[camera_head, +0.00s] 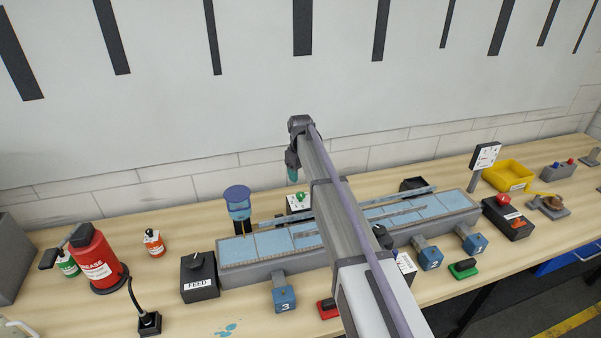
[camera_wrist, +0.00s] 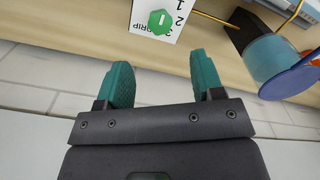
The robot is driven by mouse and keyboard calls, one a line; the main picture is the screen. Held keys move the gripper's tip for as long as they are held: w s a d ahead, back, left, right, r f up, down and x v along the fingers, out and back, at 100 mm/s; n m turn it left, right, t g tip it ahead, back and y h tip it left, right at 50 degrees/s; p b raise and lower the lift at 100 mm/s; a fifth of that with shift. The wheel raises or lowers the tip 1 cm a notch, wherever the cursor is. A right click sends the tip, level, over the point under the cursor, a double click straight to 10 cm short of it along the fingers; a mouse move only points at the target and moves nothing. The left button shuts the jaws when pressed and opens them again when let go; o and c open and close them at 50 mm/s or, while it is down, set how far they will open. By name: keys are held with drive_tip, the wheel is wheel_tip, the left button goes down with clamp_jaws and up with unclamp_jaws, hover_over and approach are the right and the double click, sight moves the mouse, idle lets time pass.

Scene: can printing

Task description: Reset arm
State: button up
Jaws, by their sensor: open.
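My gripper (camera_wrist: 160,82) shows in the wrist view with its two teal fingers apart and nothing between them. In the head view my gripper (camera_head: 292,174) hangs at the end of my outstretched arm, above the back of the bench near the wall. It is clear of the objects below it. My arm hides part of the middle of the bench.
A long machine with light-blue panels (camera_head: 272,244) lies along the wooden bench (camera_head: 80,305). A white panel with a green knob (camera_wrist: 138,18) is near my fingers. A red grease bottle (camera_head: 95,258) stands left; a yellow tray (camera_head: 511,176) right.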

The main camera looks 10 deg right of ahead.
drive_tip(key=shift+r, duration=0.75)
drive_tip(key=s+f+m+b, duration=0.2)
drive_tip(key=s+f+b, duration=0.1)
drive_tip(key=s, duration=0.9)
drive_tip(key=s+f+m+b, duration=0.2)
drive_tip(key=s+f+b, duration=0.2)
drive_tip(key=s, duration=0.9)
drive_tip(key=s+f+m+b, duration=0.2)
drive_tip(key=s+f+b, duration=0.2)
drive_tip(key=s, duration=0.8)
drive_tip(key=shift+s+d+f+m, duration=0.15)
drive_tip(key=shift+s+f+m, duration=0.05)
drive_tip(key=shift+s+m, duration=0.1)
